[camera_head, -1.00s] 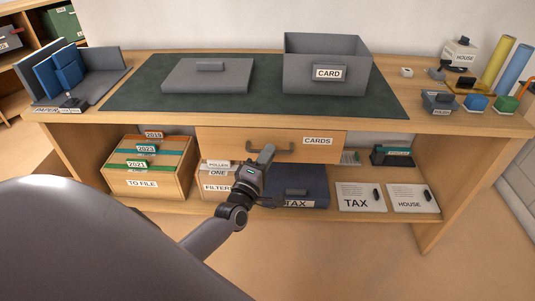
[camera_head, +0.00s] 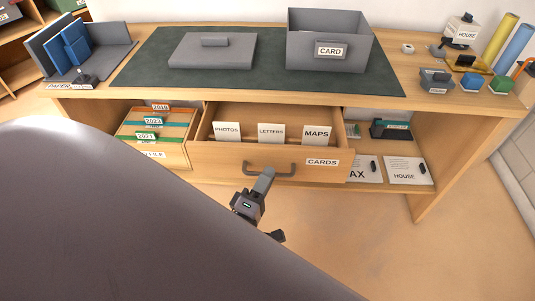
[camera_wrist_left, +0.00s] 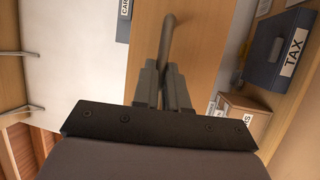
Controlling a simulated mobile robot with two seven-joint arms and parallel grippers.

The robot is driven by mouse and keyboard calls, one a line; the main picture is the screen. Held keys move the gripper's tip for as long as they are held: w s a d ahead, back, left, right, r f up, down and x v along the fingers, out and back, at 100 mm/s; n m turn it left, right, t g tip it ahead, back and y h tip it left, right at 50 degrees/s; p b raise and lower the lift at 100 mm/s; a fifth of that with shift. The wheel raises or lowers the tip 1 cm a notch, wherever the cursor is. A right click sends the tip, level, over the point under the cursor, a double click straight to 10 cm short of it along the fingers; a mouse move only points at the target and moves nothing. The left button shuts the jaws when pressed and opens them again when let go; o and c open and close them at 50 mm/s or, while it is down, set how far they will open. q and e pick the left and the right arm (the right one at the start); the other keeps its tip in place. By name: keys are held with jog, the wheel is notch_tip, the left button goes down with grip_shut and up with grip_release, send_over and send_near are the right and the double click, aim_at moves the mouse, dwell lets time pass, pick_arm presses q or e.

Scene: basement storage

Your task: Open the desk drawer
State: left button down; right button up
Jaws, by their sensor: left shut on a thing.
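The desk drawer (camera_head: 225,158), labelled CARDS, is pulled out from under the desktop. Inside it stand white cards reading PHOTOS, LETTERS and MAPS. Its dark bar handle (camera_head: 287,170) is on the front face. My left gripper (camera_head: 266,175) is at the handle's middle, in front of the drawer. In the left wrist view the two fingers (camera_wrist_left: 165,75) are closed around the handle (camera_wrist_left: 166,38). My right gripper is in neither view.
Below are a file box (camera_head: 158,135) at left and TAX and HOUSE papers (camera_head: 408,172) at right. The floor in front is clear.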

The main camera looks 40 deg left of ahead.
pick_arm(q)
jog(key=shift+s+d+p, duration=0.15)
jog(key=shift+s+d, duration=0.3)
jog(key=shift+s, duration=0.3)
jog(key=shift+s+d+p, duration=0.1)
jog(key=shift+s+d, duration=0.3)
jog(key=shift+s, duration=0.3)
jog(key=shift+s+d+p, duration=0.15)
jog(key=shift+s+d, duration=0.3)
jog(key=shift+s, duration=0.3)
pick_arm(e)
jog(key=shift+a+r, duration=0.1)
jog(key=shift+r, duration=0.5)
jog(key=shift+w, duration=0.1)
pick_arm(q)
jog(key=c, duration=1.2)
grip_release()
jog(key=shift+o, duration=0.2)
